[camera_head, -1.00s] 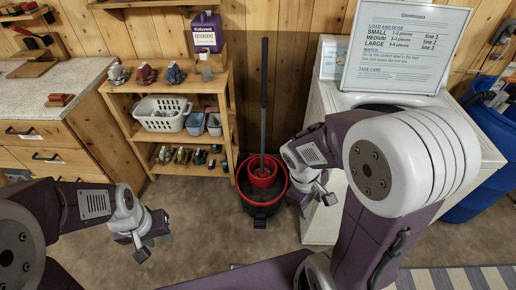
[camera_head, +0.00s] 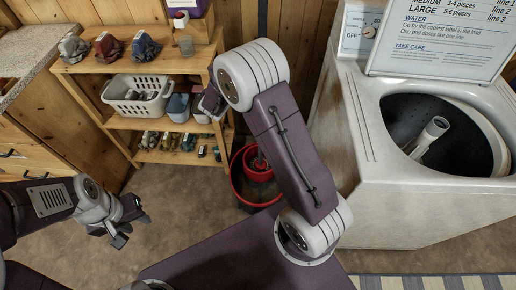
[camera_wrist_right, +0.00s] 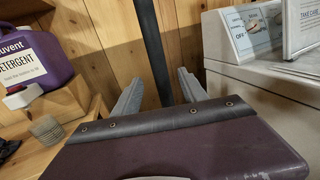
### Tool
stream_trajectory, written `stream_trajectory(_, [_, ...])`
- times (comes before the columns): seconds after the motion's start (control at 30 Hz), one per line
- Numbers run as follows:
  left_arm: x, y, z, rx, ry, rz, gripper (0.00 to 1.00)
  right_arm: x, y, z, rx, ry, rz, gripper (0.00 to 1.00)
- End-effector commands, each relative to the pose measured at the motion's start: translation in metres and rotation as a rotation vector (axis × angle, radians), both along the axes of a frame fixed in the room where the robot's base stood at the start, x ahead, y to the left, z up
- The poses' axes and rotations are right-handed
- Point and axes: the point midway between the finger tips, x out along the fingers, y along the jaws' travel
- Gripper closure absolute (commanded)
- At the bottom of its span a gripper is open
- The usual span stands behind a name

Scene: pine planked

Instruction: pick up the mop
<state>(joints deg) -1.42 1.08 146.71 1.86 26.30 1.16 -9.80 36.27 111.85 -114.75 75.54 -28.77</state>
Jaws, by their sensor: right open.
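The mop's dark upright handle (camera_wrist_right: 150,40) shows in the right wrist view, running between the two fingers of my right gripper (camera_wrist_right: 160,80). That gripper is open, and I cannot tell whether the handle lies inside the jaws or beyond them. In the head view my right arm hides most of the handle. The red and black bucket (camera_head: 238,186), with a red inner part around the mop's foot, stands on the floor partly behind that arm. My left gripper (camera_head: 131,230) is open and empty at the lower left, well apart from the mop.
A wooden shelf (camera_head: 120,122) left of the bucket holds a white basket (camera_head: 138,98), small bins and shoes. The purple detergent jug (camera_wrist_right: 32,62) stands on top. A white washing machine (camera_head: 365,190) with an open drum stands to the right. The floor between is clear.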

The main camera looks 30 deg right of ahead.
Motion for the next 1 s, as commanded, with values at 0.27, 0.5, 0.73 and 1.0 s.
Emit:
stream_trajectory(0.27, [0.0,0.0,0.004,0.0,-0.001,0.0,0.64,0.02,-0.028,0.002,0.002,-0.001,-0.005,0.5])
stream_trajectory(0.5, [0.0,0.0,0.006,0.0,-0.001,0.0,0.64,0.03,-0.041,0.001,0.002,-0.001,-0.006,0.5])
stream_trajectory(0.73, [0.0,0.0,0.009,0.0,-0.001,0.0,0.64,0.054,-0.069,-0.001,0.002,-0.001,-0.004,0.5])
stream_trajectory(1.0, [0.0,0.0,0.009,0.0,-0.001,0.0,0.64,0.056,-0.072,-0.002,0.003,0.0,-0.002,0.55])
